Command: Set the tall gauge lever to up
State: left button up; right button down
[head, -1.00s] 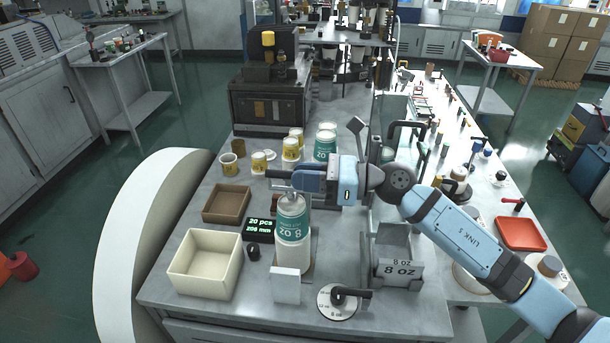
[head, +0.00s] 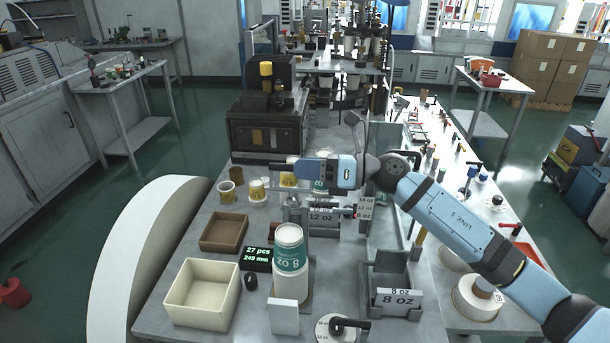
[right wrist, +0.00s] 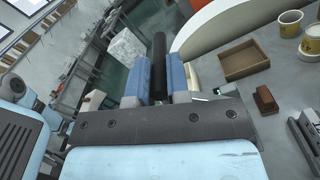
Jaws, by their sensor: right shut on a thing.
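My right gripper (head: 300,167) is shut on a dark bar, which I take to be the tall gauge lever (head: 281,162); its end sticks out left past the blue fingers. In the right wrist view the black lever (right wrist: 159,66) lies between the two blue fingers and extends beyond them. Its mounting is hidden. Below stands a metal piece marked 12 OZ (head: 320,216), with a small size-label plate (head: 365,207) at its right. A tall 8 OZ cup stack (head: 290,258) stands in front, apart from the gripper. My left gripper is not in view.
A display (head: 258,258) reads 27 pcs and 249 mm. A cream bin (head: 185,310) and brown tray (head: 224,247) are at the left. An 8 OZ holder (head: 397,300) stands front right. Several cups (head: 227,192) stand behind, near the gripper.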

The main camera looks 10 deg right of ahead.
jog(key=shift+w+d+m, duration=0.1)
jog(key=shift+w+m, duration=0.2)
jog(key=c, duration=1.1)
grip_release()
jog(key=shift+s+d+f, duration=0.15)
jog(key=shift+d, duration=0.4)
jog(key=b+v, duration=0.4)
jog(key=v, duration=0.8)
jog(key=shift+d, duration=0.35)
